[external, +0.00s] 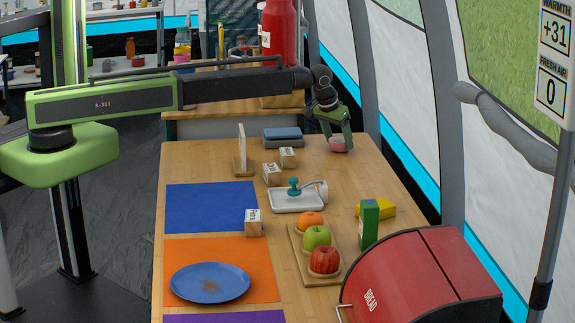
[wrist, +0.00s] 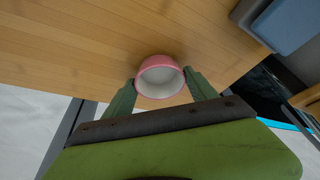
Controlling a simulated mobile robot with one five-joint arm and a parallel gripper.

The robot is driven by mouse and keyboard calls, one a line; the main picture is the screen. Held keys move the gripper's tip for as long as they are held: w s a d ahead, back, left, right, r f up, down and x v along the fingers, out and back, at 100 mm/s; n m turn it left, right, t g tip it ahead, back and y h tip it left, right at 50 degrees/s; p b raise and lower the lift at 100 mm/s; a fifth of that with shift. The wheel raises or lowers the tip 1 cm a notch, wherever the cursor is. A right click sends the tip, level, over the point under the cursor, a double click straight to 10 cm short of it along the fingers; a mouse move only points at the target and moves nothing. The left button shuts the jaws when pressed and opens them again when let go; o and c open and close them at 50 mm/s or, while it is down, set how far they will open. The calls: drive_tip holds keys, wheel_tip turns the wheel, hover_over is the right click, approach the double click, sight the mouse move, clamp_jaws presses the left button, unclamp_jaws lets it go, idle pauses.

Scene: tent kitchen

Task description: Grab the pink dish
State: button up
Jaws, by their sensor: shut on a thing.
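The pink dish (external: 338,146) is a small round bowl with a pale inside, at the far right end of the wooden table (external: 205,160). My gripper (external: 338,140) reaches down over it with green fingers. In the wrist view the dish (wrist: 160,77) sits between the two fingertips of my gripper (wrist: 160,84), which touch it on both sides. My gripper is shut on the dish. I cannot tell whether the dish is on the table or just above it.
A blue-grey box (external: 283,137) lies left of the dish. Wooden blocks (external: 272,174), a white tray (external: 296,200), a fruit board (external: 300,262), a blue plate (external: 209,284) and a red bread box (external: 425,280) stand nearer. The tent wall is close on the right.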

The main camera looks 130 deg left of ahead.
drive_tip(key=r+p, duration=0.2)
drive_tip(key=r, duration=0.1)
drive_tip(key=r+p, duration=0.2)
drive_tip(key=shift+w+d, duration=0.1)
drive_tip(key=shift+d, duration=0.25)
drive_tip(key=w+d+r+p, duration=0.4)
drive_tip(key=d+r+p, duration=0.1)
drive_tip(key=d, duration=0.5)
drive_tip(key=shift+w+r+p, duration=0.35)
drive_tip(key=shift+w+p, duration=0.05)
drive_tip(key=shift+p, duration=0.05)
